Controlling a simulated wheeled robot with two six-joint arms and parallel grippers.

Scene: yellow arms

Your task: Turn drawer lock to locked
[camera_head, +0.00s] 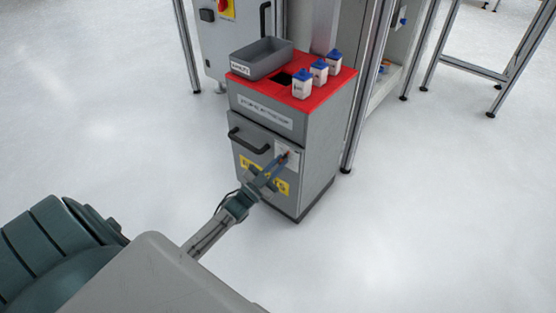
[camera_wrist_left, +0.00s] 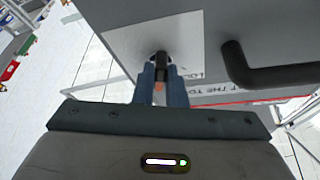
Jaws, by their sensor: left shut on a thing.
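The drawer cabinet (camera_head: 312,187) is a grey box with a red top, standing upright on the floor. Its drawer front carries a black handle (camera_head: 248,141) and a white lock plate (camera_head: 292,150). In the left wrist view the plate (camera_wrist_left: 120,45) surrounds the dark drawer lock (camera_wrist_left: 160,58). My left gripper (camera_head: 279,164) reaches the lock from the front, and its two blue fingers (camera_wrist_left: 162,88) are shut on the lock's knob. The fingers cover much of the knob, so I cannot tell which way it is turned. My right gripper is not in view.
A grey bin (camera_head: 262,58) and several white bottles with blue caps (camera_head: 319,72) stand on the red top. The black handle also shows close to the right of the fingers in the left wrist view (camera_wrist_left: 262,75). Metal frames (camera_head: 365,90) stand behind; the floor around is clear.

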